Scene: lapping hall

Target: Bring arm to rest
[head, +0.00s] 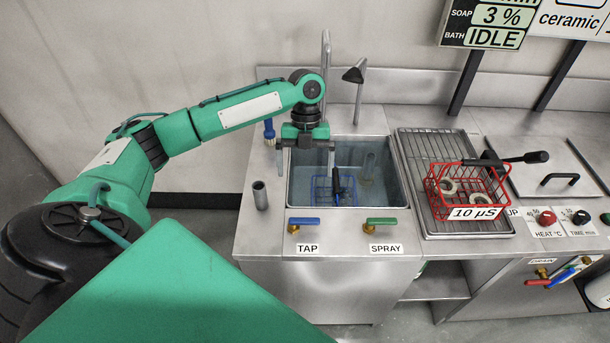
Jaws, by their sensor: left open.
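My left gripper (308,165) points down over the steel sink (376,198), with its two fingers spread apart. Below it in the sink stands a blue wire basket (322,192). A dark handle at the basket shows close to the right finger; I cannot tell whether they touch. Nothing shows held between the fingers. My left arm reaches in from the left, bent at the elbow and stretched across to the sink. My right gripper is not in this view.
A red basket (478,186) labelled 10 µS holds rings on the draining rack (434,145). A tap spout (326,60) and a spray head (354,75) rise behind the sink. Blue TAP lever (303,221) and green SPRAY lever (381,220) sit at the front. A lidded bath (560,170) stands right.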

